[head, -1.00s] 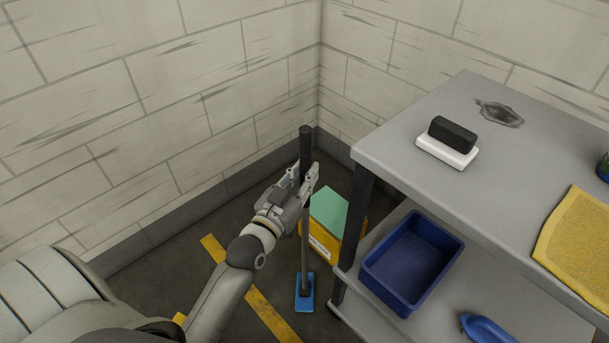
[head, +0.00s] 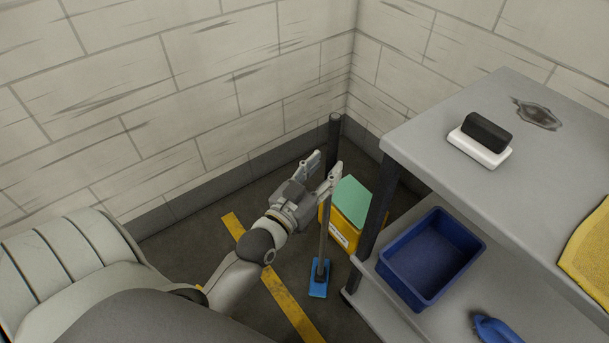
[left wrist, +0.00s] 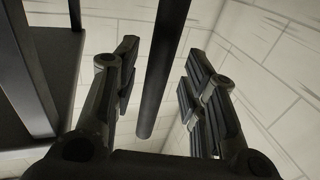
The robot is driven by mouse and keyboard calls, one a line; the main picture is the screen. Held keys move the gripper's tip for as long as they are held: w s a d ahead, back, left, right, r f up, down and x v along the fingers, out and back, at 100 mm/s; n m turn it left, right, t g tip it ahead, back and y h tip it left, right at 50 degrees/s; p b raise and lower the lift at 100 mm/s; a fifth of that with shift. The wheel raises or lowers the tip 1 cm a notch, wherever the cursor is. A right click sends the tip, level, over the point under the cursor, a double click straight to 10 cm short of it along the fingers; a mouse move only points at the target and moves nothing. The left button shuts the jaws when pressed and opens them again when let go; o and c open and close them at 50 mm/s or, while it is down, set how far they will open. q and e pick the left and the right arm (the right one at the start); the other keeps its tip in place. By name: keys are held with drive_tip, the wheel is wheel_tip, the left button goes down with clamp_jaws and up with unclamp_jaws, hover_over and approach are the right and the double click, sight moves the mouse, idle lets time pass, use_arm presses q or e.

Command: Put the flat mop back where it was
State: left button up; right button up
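The flat mop has a dark upright handle (head: 334,130) and a blue head (head: 319,278) that rests on the floor in the head view. It stands beside the yellow box near the wall corner. My left gripper (head: 325,168) is open, with its fingers spread, just left of and close to the handle. In the left wrist view the handle (left wrist: 160,75) shows between and beyond the two open fingers (left wrist: 155,100), with gaps on both sides. Part of the handle is hidden behind a finger in the head view. My right gripper is not in view.
A grey shelf table (head: 430,150) stands at the right, with a black-and-white eraser-like block (head: 482,139) on top. Its lower shelf holds a blue bin (head: 432,258) and a blue brush (head: 497,331). A yellow box with a green top (head: 350,203) stands behind the mop. Brick walls close the corner.

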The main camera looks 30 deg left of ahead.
use_arm(q)
drive_tip(key=s, duration=0.8)
drive_tip(key=s+d+f+m+g+h, duration=0.2)
drive_tip(key=s+d+f+g, duration=0.1)
drive_tip(key=d+f+g, duration=0.5)
drive_tip(key=s+a+f+g+y, duration=0.1)
drive_tip(key=s+f+g, duration=0.1)
drive_tip(key=s, duration=0.3)
drive_tip(key=s+a+f+g+y, duration=0.1)
drive_tip(key=s+a+f+g, duration=0.1)
drive_tip(key=s+g, duration=0.3)
drive_tip(key=shift+s+f+p, duration=0.35)
drive_tip(key=shift+s+f, duration=0.4)
drive_tip(key=shift+f, duration=0.1)
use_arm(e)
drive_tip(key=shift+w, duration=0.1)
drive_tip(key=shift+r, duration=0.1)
use_arm(q)
drive_tip(key=shift+f, duration=0.1)
